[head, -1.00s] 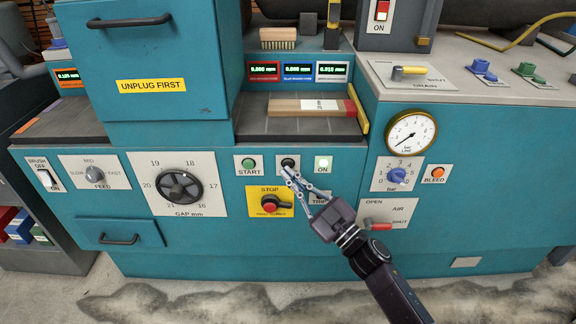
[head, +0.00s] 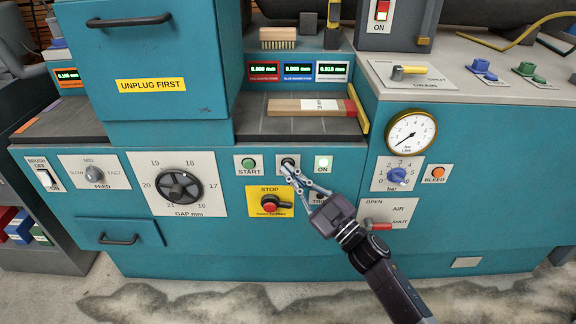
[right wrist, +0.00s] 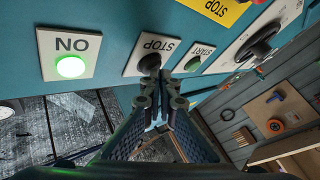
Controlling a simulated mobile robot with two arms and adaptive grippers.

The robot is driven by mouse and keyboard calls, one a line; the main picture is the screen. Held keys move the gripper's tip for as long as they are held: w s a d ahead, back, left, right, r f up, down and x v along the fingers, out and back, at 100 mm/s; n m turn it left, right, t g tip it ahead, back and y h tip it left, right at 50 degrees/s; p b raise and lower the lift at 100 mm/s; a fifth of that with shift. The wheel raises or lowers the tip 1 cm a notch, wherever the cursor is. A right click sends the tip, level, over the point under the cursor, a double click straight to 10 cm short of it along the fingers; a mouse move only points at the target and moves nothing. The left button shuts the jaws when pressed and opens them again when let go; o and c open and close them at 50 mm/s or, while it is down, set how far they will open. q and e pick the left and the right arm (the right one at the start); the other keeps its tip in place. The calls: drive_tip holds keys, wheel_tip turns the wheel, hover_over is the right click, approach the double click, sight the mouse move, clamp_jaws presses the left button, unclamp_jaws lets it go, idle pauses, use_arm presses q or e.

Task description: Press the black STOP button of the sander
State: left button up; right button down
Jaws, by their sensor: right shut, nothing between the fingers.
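The black STOP button (head: 288,161) sits on a pale plate between the green START button (head: 249,164) and the lit green ON lamp (head: 323,163). My right gripper (head: 287,172) is shut and empty, its fingertips at the lower edge of the black button. In the right wrist view the closed fingertips (right wrist: 160,88) overlap the lower part of the black button (right wrist: 149,63) under the word STOP. I cannot tell whether they touch it. The ON lamp (right wrist: 70,67) glows green there. My left gripper is not in view.
Below the buttons is a yellow STOP plate with a red knob (head: 270,207). A TRIP plate (head: 319,198) is partly behind my right gripper. A pressure gauge (head: 410,133) and BLEED button (head: 435,174) are to the right. A wooden board (head: 300,107) lies on the ledge above.

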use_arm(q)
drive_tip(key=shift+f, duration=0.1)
use_arm(e)
drive_tip(key=shift+w, duration=0.3)
drive_tip(key=shift+s, duration=0.1)
idle(0.3)
drive_tip(key=shift+s, duration=0.2)
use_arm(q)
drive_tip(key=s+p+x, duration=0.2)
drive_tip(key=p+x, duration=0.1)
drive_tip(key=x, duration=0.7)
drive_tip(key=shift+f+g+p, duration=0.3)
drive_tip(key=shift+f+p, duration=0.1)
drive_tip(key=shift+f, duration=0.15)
use_arm(e)
drive_tip(key=s, duration=0.6)
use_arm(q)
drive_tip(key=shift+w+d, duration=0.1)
